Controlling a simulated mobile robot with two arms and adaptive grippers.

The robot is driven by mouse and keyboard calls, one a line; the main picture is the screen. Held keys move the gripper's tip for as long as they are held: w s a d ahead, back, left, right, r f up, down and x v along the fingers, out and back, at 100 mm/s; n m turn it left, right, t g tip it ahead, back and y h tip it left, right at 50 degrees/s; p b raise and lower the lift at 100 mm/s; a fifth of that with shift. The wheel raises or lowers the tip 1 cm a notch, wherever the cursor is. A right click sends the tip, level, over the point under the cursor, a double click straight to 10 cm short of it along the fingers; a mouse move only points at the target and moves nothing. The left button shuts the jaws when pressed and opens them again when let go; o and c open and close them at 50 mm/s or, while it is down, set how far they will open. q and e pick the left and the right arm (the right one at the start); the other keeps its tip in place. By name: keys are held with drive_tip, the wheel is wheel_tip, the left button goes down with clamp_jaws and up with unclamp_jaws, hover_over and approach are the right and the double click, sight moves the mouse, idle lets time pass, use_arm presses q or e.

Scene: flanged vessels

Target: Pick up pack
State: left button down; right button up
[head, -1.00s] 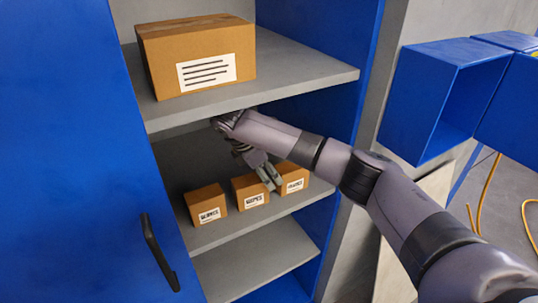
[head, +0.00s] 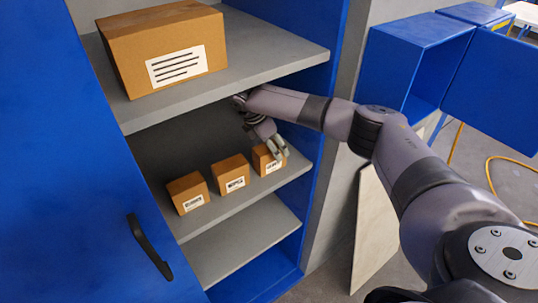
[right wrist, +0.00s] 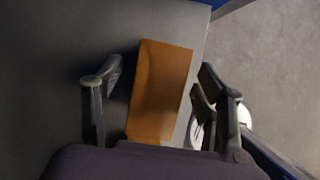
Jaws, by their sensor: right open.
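Three small brown packs with white labels stand in a row on the middle shelf: a left pack (head: 187,188), a middle pack (head: 230,174) and a right pack (head: 263,160). My right gripper (head: 278,152) is at the right pack, over its top and right side, and covers part of it. In the right wrist view a brown pack (right wrist: 160,88) lies between the two spread fingers of my right gripper (right wrist: 158,95). A dark gap shows on the left side; contact on the right cannot be told. My left gripper is not in view.
A large labelled carton (head: 165,48) stands on the upper shelf (head: 275,55), above my right forearm. The blue cabinet door (head: 70,170) with a black handle (head: 148,246) is at left. The lower shelf (head: 245,235) looks empty.

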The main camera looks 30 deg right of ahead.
drive_tip(key=shift+d+r, duration=0.1)
drive_tip(key=shift+d, duration=0.75)
drive_tip(key=shift+s+d+f+p, duration=0.1)
drive_tip(key=shift+d+f+p, duration=0.2)
drive_tip(key=shift+p, duration=0.15)
drive_tip(key=shift+f, duration=0.4)
drive_tip(key=shift+a, duration=0.1)
drive_tip(key=shift+c, duration=0.4)
drive_tip(key=shift+c, duration=0.6)
drive_tip(key=c, duration=1.1)
drive_tip(key=shift+c, duration=0.2)
